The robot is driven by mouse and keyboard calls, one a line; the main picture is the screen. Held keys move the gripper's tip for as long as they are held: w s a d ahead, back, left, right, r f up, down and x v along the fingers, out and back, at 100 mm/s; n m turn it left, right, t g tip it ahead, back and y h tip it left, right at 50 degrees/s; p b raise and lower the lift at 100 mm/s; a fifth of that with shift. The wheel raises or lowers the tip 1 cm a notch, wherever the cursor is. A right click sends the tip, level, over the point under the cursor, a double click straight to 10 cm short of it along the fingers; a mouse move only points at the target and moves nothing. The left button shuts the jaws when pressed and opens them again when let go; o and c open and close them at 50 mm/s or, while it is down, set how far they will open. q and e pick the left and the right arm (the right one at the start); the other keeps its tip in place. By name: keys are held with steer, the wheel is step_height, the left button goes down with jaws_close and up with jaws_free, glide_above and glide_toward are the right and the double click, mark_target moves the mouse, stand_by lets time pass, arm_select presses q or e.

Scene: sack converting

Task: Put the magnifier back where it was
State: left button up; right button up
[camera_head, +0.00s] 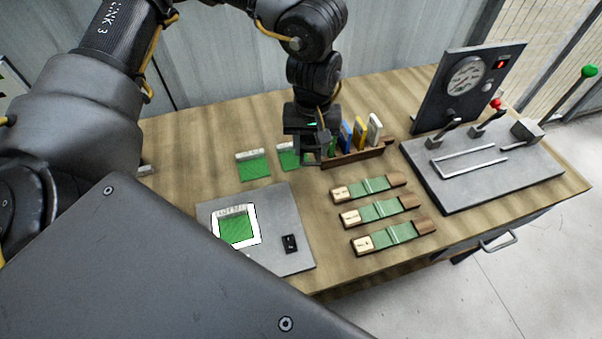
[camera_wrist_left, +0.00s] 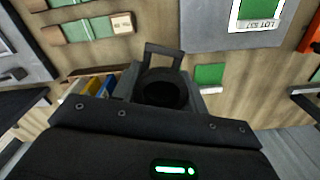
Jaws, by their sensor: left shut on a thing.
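My left gripper (camera_head: 308,140) is shut on the magnifier, above the table beside the wooden rack. In the left wrist view the magnifier (camera_wrist_left: 163,88) looks like a dark round piece with a grey looped frame, just beyond the gripper body. In the head view I cannot clearly separate the magnifier from the dark gripper. Below and left of the gripper lie two green swatches (camera_head: 253,166) with pale labels; the gripper partly covers the right one (camera_head: 288,156). My right gripper is not in view.
The wooden rack (camera_head: 358,156) holds coloured upright pieces close right of the gripper. A grey plate (camera_head: 283,222) carries a white-framed green sample (camera_head: 236,227) and a small black item (camera_head: 290,243). Several green strips (camera_head: 376,211) lie in front. A gauge panel (camera_head: 468,85) and levers stand at right.

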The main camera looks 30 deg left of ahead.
arm_select(q)
steer(key=s+f+n+p, duration=0.3)
steer(key=s+n+p, duration=0.45)
steer(key=s, duration=0.65)
steer(key=shift+n, duration=0.45)
steer(key=w+f+b, duration=0.3)
steer(key=w+b, duration=0.1)
steer(key=w+f+b, duration=0.2)
steer(key=w+b, duration=0.2)
steer(key=b, duration=0.1)
steer(key=w+f+b, duration=0.3)
steer(key=w+b, duration=0.1)
steer(key=w, duration=0.1)
steer(key=shift+a+f, duration=0.15)
steer(key=shift+f, duration=0.2)
steer(key=shift+w+f, duration=0.2)
steer(key=shift+f, duration=0.15)
